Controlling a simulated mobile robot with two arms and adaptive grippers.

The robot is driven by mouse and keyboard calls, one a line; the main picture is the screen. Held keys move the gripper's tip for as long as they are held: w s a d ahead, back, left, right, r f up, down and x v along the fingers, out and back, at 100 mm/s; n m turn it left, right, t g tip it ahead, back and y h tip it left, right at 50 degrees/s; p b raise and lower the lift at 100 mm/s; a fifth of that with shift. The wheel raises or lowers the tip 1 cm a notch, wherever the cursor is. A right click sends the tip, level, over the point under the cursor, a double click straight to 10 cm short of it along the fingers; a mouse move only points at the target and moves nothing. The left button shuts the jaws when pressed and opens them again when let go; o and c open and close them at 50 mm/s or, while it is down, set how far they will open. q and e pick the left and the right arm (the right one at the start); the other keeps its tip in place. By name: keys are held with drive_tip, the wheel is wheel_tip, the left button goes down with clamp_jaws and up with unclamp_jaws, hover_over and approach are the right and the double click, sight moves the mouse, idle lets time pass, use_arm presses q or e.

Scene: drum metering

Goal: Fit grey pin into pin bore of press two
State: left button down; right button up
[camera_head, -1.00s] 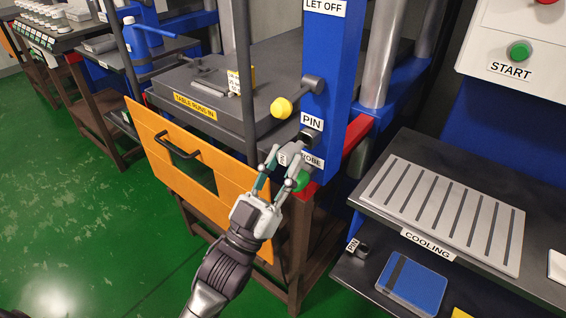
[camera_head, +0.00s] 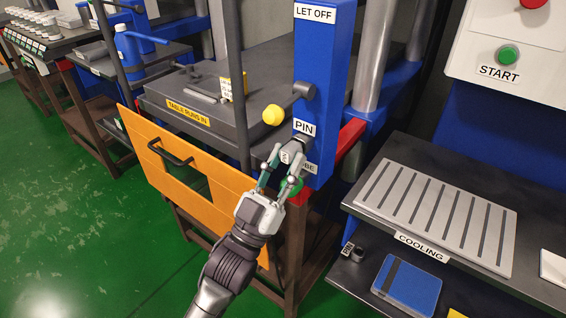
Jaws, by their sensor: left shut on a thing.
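My left gripper (camera_head: 281,168) is shut on the grey pin (camera_head: 294,147), which carries a small white tag. It holds the pin against the front of the blue post (camera_head: 318,80) of the press, just below the white PIN label (camera_head: 304,128). The pin and fingers cover the bore there, so I cannot tell how far in the pin is. A partly covered label ending in "BE" (camera_head: 311,169) and a green round part (camera_head: 291,187) sit just below, close to the fingers. My right gripper is not in view.
A yellow-knobbed lever (camera_head: 273,115) juts from the post just above the gripper. An orange guard panel (camera_head: 190,165) with a black handle stands left. At right are the cooling rack (camera_head: 435,215), a blue notebook (camera_head: 408,284) and a small dark holder (camera_head: 357,254) on the lower shelf.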

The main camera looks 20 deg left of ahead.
use_arm(q)
drive_tip(key=shift+w+d, duration=0.1)
drive_tip(key=shift+w, duration=0.2)
drive_tip(key=c, duration=0.7)
unclamp_jaws()
drive_tip(key=shift+c, duration=0.2)
drive_tip(key=v, duration=1.2)
